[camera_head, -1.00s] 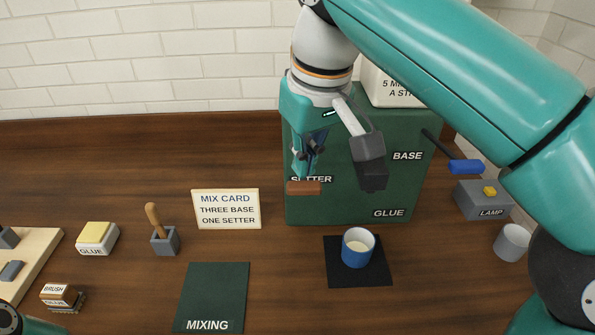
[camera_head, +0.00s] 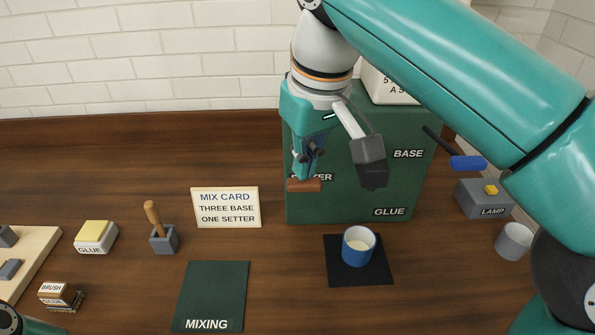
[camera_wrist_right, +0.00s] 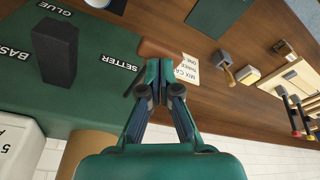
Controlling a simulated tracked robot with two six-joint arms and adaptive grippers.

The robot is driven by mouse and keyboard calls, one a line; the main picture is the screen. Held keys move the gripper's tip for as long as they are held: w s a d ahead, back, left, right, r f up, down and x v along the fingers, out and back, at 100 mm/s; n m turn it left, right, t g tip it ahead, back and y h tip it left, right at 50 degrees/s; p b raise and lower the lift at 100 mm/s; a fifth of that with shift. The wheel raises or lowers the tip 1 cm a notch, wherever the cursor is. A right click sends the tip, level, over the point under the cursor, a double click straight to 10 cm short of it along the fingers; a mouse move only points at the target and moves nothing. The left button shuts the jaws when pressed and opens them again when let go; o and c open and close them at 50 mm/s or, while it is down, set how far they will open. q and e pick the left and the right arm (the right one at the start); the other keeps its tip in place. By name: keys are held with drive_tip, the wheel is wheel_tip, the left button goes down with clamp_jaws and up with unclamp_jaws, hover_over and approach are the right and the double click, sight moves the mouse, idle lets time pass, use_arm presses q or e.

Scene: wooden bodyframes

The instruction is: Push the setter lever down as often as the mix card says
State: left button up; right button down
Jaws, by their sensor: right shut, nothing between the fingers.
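The mix card (camera_head: 225,208) stands on the table and reads three base, one setter. The green dispenser (camera_head: 345,208) carries the labels BASE, GLUE and SETTER. The setter lever's brown handle (camera_head: 312,186) sticks out at its left; it also shows in the wrist view (camera_wrist_right: 155,48). My right gripper (camera_head: 301,176) is shut and empty, its tips just above or at the handle; touch cannot be told. It also shows in the wrist view (camera_wrist_right: 158,66). The base lever has a blue handle (camera_head: 468,163). A blue cup (camera_head: 357,248) with pale contents stands on a black pad (camera_head: 375,277). My left gripper is out of view.
A grey lamp box (camera_head: 482,200) and a grey cup (camera_head: 514,241) stand at the right. A green mixing mat (camera_head: 212,290) lies in front. A glue box (camera_head: 96,237), a holder with a wooden-handled tool (camera_head: 164,240) and a brush block (camera_head: 60,295) are at the left.

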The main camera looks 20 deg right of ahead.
sight(306, 182)
drive_tip(key=shift+f+b, duration=2.1)
drive_tip(key=shift+f, duration=0.75)
drive_tip(key=shift+r, duration=0.15)
wheel_tip(306, 182, up, 7)
drive_tip(key=p, duration=0.7)
drive_tip(key=shift+f+p, duration=0.2)
drive_tip(key=shift+p, duration=0.1)
wheel_tip(306, 182, up, 5)
drive_tip(key=p, duration=0.5)
drive_tip(key=shift+f, duration=0.1)
